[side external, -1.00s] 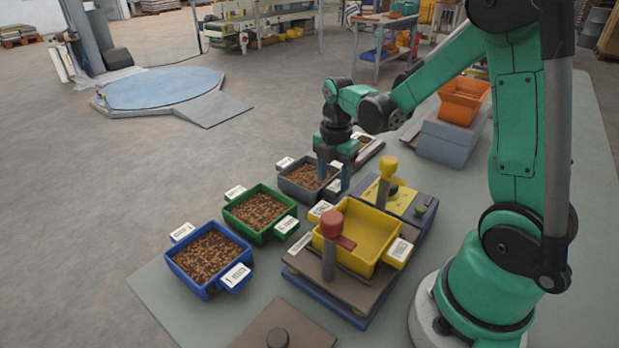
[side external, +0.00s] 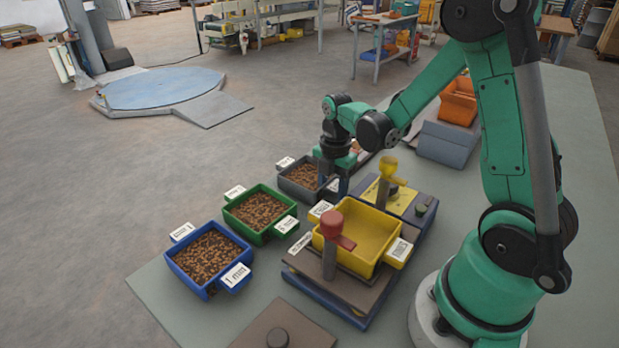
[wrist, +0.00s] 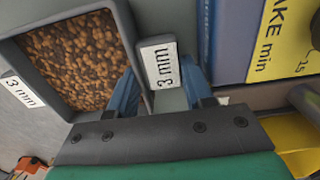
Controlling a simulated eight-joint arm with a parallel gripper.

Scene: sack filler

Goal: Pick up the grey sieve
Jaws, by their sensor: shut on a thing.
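The grey sieve (side external: 287,184) is a square tray of brown pellets in the side view, behind the green sieve. In the wrist view the grey sieve (wrist: 124,23) fills the upper left, with white "3 mm" labels on its two end tabs. My gripper (side external: 335,183) is down at its right end. In the wrist view my gripper (wrist: 162,92) has its blue fingers on either side of the right tab (wrist: 158,62), shut on it. The sieve looks level; I cannot tell whether it is clear of the table.
The green sieve (side external: 240,220) and the blue sieve (side external: 206,292) stand in front, full of pellets. An empty yellow sieve (side external: 365,235) sits on a machine with a red-knobbed lever (side external: 331,225). A yellow-knobbed lever (side external: 388,168) stands close right of my gripper.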

